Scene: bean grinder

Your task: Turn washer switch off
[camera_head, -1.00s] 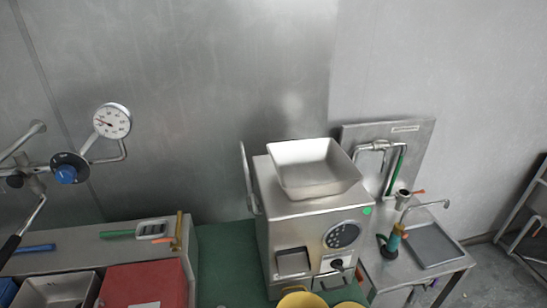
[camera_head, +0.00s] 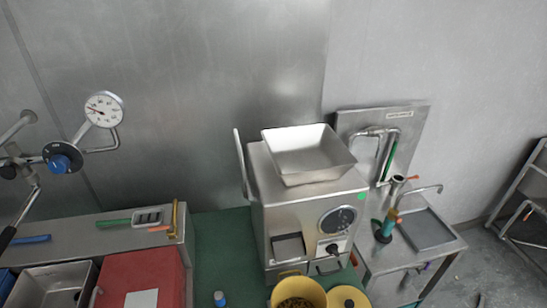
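A metal washing station with a sink (camera_head: 425,230) stands at the right. Its back panel (camera_head: 416,122) carries a pipe and a green tube (camera_head: 390,158). A small lever with an orange tip (camera_head: 412,178) and a curved tap (camera_head: 428,188) stand above the sink. A green and orange nozzle-like piece (camera_head: 387,226) stands at the sink's left. I cannot tell which part is the washer switch. A blue knob on a black round body (camera_head: 60,163) sits on pipework at the far left, beside a white dial gauge (camera_head: 104,109). Neither gripper is in view.
A metal grinder (camera_head: 305,215) with a square hopper (camera_head: 308,155) stands centrally on a green surface (camera_head: 215,245). Below it are a yellow bucket of beans (camera_head: 298,290) and a yellow lid (camera_head: 347,298). A red box (camera_head: 140,275) is lower left. A rack (camera_head: 520,205) stands far right; floor shows there.

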